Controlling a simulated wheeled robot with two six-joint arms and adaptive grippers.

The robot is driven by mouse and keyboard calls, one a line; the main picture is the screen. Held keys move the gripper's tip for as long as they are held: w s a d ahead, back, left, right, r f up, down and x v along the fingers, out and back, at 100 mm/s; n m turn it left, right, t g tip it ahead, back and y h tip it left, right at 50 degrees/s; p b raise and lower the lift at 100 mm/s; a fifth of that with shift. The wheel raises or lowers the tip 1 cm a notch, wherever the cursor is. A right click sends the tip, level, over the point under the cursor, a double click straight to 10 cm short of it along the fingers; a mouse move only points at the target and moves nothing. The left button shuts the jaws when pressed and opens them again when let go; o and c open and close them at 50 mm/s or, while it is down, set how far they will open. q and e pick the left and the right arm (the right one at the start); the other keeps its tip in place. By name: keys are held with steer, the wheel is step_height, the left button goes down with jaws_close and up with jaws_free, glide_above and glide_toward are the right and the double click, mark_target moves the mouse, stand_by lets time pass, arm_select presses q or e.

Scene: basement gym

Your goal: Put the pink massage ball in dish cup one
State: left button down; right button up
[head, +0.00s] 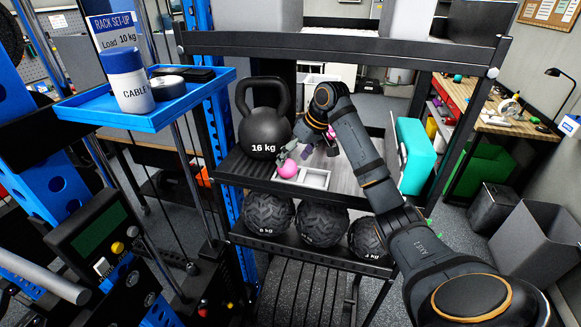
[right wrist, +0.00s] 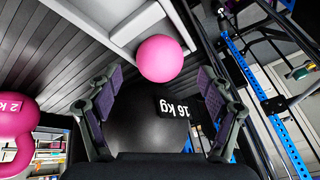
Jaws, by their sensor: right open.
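The pink massage ball (head: 288,168) shows at the left end of the pale divided dish (head: 316,180) on the middle rack shelf. In the right wrist view, the ball (right wrist: 160,58) overlaps the edge of the dish (right wrist: 121,30); I cannot tell whether it rests in a cup. My right gripper (head: 305,152) is open just above and beside the ball. In its wrist view, the two fingers (right wrist: 159,78) stand apart on either side, with the ball a little past their tips. No cup label is readable. My left gripper is not in view.
A black 16 kg kettlebell (head: 265,132) stands close to the left of the dish. A teal block (head: 412,155) stands to the right. A pink 2 kg weight (right wrist: 14,130) shows at the wrist view's left. Black medicine balls (head: 322,224) fill the shelf below.

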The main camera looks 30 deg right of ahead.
steer(key=b+v, duration=0.1)
steer(key=v, duration=0.3)
steer(key=shift+s+r, duration=0.15)
steer(key=shift+r, duration=0.1)
